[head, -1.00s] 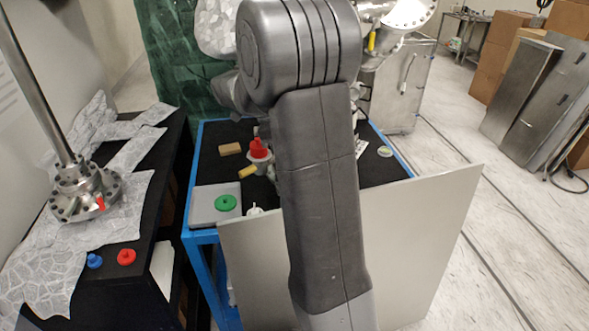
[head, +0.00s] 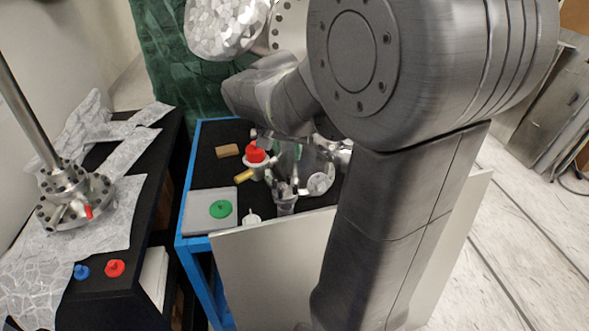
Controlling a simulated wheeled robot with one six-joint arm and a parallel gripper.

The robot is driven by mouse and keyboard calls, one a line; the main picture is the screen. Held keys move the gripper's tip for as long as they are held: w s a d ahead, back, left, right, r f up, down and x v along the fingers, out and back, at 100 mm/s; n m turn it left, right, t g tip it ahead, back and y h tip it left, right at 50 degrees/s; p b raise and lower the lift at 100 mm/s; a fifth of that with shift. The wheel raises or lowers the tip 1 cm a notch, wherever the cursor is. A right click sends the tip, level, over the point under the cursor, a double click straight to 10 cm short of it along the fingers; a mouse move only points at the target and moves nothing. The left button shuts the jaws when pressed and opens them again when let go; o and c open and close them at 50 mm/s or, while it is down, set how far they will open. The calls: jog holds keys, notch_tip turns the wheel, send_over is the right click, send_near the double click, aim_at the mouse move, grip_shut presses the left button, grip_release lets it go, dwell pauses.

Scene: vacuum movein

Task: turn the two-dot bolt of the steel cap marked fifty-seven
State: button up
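No cap marking such as fifty-seven and no bolt dots can be read at this size. A steel flange (head: 289,25) with bolt holes shows at the top, partly hidden behind my arm. Another bolted steel flange (head: 75,200) with an upright rod and a red-tipped part lies on the left bench. My arm fills the right middle and reaches left. My gripper (head: 286,185) appears to hang low over the blue-framed cart, among steel parts. Its fingers are small and blend with these parts, so I cannot tell whether it is open or holds anything.
The cart (head: 197,243) carries a red-topped fitting (head: 256,155), a tan block (head: 228,151) and a green disc (head: 221,209) on a grey plate. A pale panel (head: 275,265) stands in front. Blue (head: 81,272) and red (head: 115,268) knobs sit on the left bench. A foil-covered round part (head: 225,25) hangs above.

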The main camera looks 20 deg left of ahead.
aim_at(289, 176)
jog(key=w+f+n, duration=0.1)
jog(key=f, duration=0.3)
jog(key=w+a+f+n, duration=0.1)
jog(key=w+f, duration=0.1)
jog(key=f, duration=0.2)
jog(key=w+f+n+y, duration=0.1)
jog(key=w+f, duration=0.1)
jog(key=f, duration=0.2)
jog(key=shift+a+n+t, duration=0.3)
jog(key=shift+a, duration=0.05)
jog(key=shift+s, duration=0.1)
grip_shut()
